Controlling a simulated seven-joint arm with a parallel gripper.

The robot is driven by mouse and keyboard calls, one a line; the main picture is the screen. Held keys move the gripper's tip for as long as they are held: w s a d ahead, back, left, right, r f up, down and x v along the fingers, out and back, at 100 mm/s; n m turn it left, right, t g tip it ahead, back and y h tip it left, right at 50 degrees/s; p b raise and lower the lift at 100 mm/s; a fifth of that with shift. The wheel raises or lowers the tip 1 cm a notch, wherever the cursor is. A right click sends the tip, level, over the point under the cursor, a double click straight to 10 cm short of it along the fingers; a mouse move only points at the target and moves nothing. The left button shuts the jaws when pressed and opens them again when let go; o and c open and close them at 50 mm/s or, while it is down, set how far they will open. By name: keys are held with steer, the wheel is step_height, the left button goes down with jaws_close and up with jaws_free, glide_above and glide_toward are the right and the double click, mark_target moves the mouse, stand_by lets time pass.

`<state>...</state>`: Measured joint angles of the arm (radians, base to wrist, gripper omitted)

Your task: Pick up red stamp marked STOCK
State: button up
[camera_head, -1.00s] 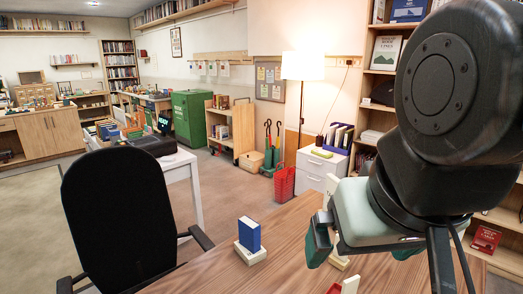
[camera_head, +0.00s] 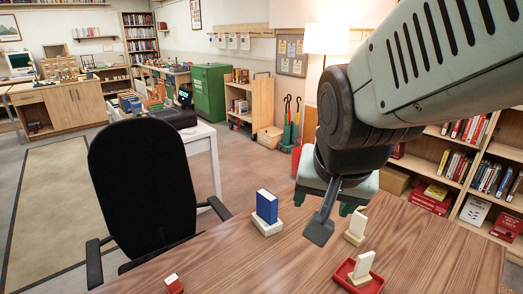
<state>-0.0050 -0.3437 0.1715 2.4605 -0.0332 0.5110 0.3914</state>
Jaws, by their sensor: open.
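On the wooden desk (camera_head: 420,236) a red piece with a cream upright block (camera_head: 361,274) stands at the front right. A second small red piece with a white top (camera_head: 173,285) is cut off by the bottom edge at left. No lettering is legible, so I cannot tell which is marked STOCK. A cream stamp-like piece (camera_head: 356,228) stands behind the first red one. A blue block on a white base (camera_head: 267,212) stands to the left. My gripper (camera_head: 326,203) is open and empty above the desk, between the blue block and the cream piece in the picture. My arm partly hides it.
A black office chair (camera_head: 142,190) stands against the desk's left side. A low bookshelf (camera_head: 470,165) is behind the desk at right. The desk's right part and the middle front are clear.

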steer(key=w+a+f+m+y, duration=0.2)
steer(key=w+a+f+m, duration=0.1)
steer(key=w+a+f, duration=0.5)
steer(key=m+t+y, duration=0.3)
steer(key=m+y, duration=0.5)
steer(key=m, duration=1.2)
glide_above(172, 279)
steer(key=s+d, duration=0.3)
steer(key=d, duration=0.1)
step_height(172, 279, down, 19)
steer(key=shift+m, duration=0.3)
steer(key=f, duration=0.7)
steer(key=shift+a, duration=0.25)
steer(key=shift+x, duration=0.8)
steer(key=shift+w+a+f, duration=0.1)
steer(key=shift+w+a, duration=0.3)
steer(key=shift+a, duration=0.15)
